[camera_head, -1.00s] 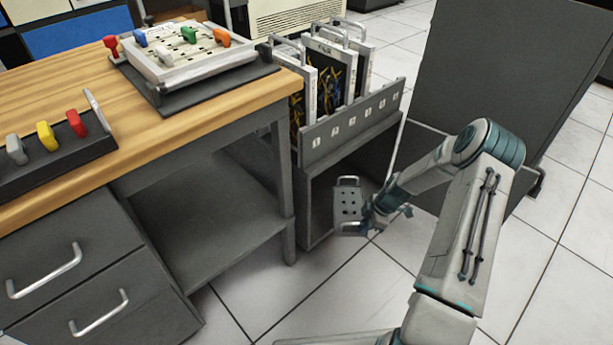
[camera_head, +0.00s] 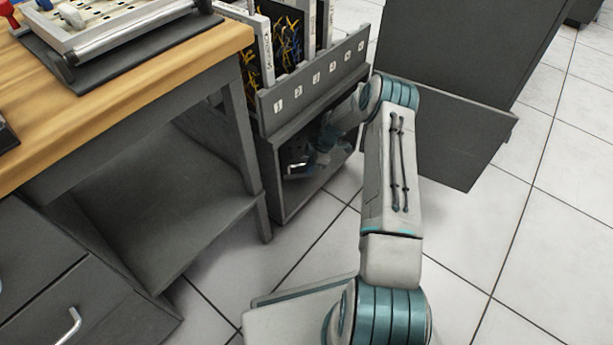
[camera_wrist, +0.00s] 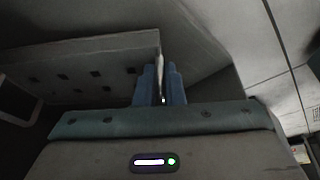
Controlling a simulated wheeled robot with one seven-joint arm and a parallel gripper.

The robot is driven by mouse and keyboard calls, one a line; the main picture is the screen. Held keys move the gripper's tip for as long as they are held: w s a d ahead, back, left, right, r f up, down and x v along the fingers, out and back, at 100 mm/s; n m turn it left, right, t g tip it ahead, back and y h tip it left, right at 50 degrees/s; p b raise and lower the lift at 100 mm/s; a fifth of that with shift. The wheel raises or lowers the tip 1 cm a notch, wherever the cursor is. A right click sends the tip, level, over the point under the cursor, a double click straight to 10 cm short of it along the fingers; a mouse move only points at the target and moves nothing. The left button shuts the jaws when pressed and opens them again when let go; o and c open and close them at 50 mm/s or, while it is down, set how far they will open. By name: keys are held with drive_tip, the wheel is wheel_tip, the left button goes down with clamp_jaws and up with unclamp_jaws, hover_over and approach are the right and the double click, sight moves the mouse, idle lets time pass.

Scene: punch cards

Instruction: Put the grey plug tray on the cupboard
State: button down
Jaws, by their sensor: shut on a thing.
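The grey plug tray (camera_wrist: 85,72), a flat piece with small square holes, is held in my gripper (camera_wrist: 160,85); the blue fingers are shut on its edge in the wrist view. In the head view, my gripper (camera_head: 306,163) is at the open front of a low grey cupboard (camera_head: 272,185), seemingly inside the opening. Only a bright bit of the tray's handle (camera_head: 296,168) shows there; the rest is dark or hidden. Whether the tray touches the cupboard I cannot tell.
A numbered card rack (camera_head: 310,85) with upright cards sits on top of the cupboard. A wooden-topped desk (camera_head: 150,80) stands close on the left. A grey panel (camera_head: 440,140), apparently an open door, stands right of my arm. Tiled floor (camera_head: 540,240) is clear at right.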

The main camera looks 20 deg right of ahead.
drive_tip(key=shift+w+a+f, duration=0.25)
drive_tip(key=shift+w+f, duration=0.05)
drive_tip(key=shift+w, duration=0.15)
wheel_tip(320, 180, down, 4)
drive_tip(key=shift+r+b, duration=0.1)
drive_tip(key=shift+b, duration=1.15)
drive_tip(key=c, duration=1.5)
unclamp_jaws()
drive_tip(key=p+v, duration=0.3)
drive_tip(key=v, duration=0.4)
drive_tip(key=shift+d+r+p, duration=0.1)
drive_tip(key=shift+r+p, duration=0.15)
drive_tip(key=shift+p, duration=0.05)
